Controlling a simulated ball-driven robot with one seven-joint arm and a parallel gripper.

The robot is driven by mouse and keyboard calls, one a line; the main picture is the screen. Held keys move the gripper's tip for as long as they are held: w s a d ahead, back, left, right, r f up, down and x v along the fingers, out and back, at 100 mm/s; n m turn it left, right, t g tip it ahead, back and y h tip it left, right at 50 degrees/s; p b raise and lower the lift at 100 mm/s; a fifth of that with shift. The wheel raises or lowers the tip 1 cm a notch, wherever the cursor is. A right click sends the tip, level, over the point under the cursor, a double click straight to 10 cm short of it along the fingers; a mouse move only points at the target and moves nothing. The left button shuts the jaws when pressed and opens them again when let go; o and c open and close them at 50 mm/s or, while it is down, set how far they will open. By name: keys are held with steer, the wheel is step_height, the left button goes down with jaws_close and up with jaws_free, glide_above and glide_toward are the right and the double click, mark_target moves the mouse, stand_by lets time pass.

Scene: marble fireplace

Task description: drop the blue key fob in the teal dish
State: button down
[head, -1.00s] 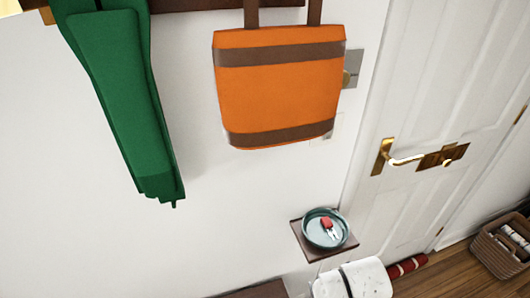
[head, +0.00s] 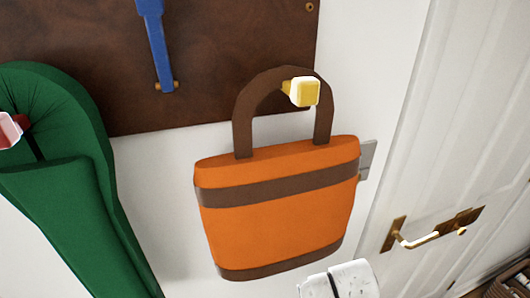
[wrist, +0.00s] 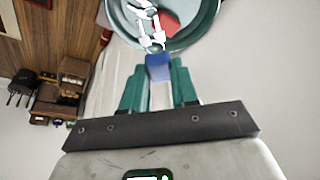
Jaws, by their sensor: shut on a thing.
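The blue key fob (wrist: 158,67) is between the teal fingertips of my gripper (wrist: 160,82) in the wrist view, and the gripper is shut on it. The teal dish (wrist: 203,32) is at the top of that view, partly cut off, just beyond the fob. A red fob (wrist: 165,22) lies in the dish. Pale keys (wrist: 143,17) show over the dish; I cannot tell which fob they all belong to. The height of the blue fob above the dish is unclear. The head view shows neither the dish nor my gripper.
In the head view, an orange bag (head: 275,225) hangs from a yellow peg (head: 304,92), beside a green hanging cloth (head: 70,215). A blue strap (head: 158,45) hangs on the brown board (head: 225,60). A white door (head: 450,130) with a brass handle (head: 425,238) is at the right.

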steer(key=shift+f+b, duration=2.95)
steer(key=c, duration=0.8)
jaws_free()
steer(key=shift+r, duration=0.15)
steer(key=v, duration=1)
steer(key=shift+s+a+r, duration=0.1)
steer(key=shift+r, duration=0.2)
steer(key=s+d+f+n+g, duration=0.1)
steer(key=s+d+f, duration=0.2)
steer(key=s, duration=0.5)
steer(key=s+d+f+n+g+y, duration=0.1)
steer(key=s+d+f+n, duration=0.1)
steer(key=s+f, duration=0.3)
steer(key=s+d+f+n+g, duration=0.1)
steer(key=s+d+f, duration=0.3)
steer(key=s, duration=0.9)
steer(key=shift+d+f+n+y, duration=0.35)
steer(key=shift+n+y, duration=0.05)
